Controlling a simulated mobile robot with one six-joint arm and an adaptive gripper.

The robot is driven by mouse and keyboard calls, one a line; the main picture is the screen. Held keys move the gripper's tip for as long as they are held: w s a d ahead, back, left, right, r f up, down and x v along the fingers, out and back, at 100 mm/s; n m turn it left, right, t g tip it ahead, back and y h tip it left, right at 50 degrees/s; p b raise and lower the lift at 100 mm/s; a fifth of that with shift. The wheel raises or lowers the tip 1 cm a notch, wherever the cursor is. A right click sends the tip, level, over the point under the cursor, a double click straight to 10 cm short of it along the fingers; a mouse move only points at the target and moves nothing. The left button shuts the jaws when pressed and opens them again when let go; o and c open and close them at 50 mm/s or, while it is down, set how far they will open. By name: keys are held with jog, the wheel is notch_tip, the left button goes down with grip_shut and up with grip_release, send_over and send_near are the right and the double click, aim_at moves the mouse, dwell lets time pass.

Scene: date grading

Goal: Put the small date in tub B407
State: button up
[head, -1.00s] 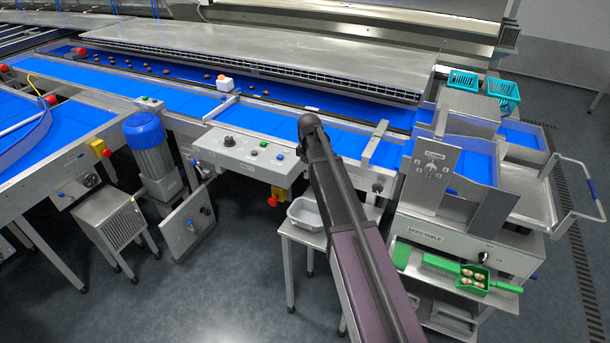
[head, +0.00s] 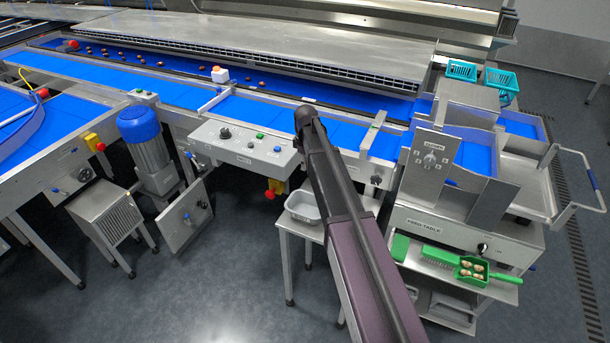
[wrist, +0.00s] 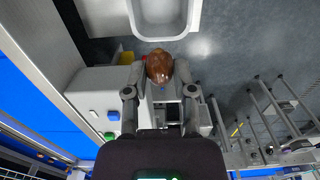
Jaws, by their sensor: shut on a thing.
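In the wrist view my gripper (wrist: 159,77) is shut on a brown, glossy date (wrist: 159,66), held between the two fingertips. A pale grey tub (wrist: 165,18) shows just beyond the date at the top edge of the wrist view, cut off by the frame. In the head view a grey tub (head: 303,206) stands on a small stand, left of my arm. No label can be read on it. My gripper and the date are hidden behind my arm in the head view.
A control panel (head: 245,146) and the blue belt (head: 270,111) lie behind the stand. Several dates lie on the far belt. A feed table (head: 450,230) stands to the right, with a green scoop (head: 490,277) holding several pale brown items on its lower shelf. Open floor lies in front.

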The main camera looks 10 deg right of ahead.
jog(key=shift+f+b, duration=1.95)
jog(key=shift+f, duration=0.35)
jog(key=shift+f, duration=0.1)
notch_tip(320, 180, down, 10)
jog(key=b, duration=1)
jog(key=shift+d, duration=0.1)
jog(key=shift+f+b, duration=2.3)
jog(key=shift+b, duration=0.15)
jog(key=shift+f+b, duration=1.15)
dwell(0.4)
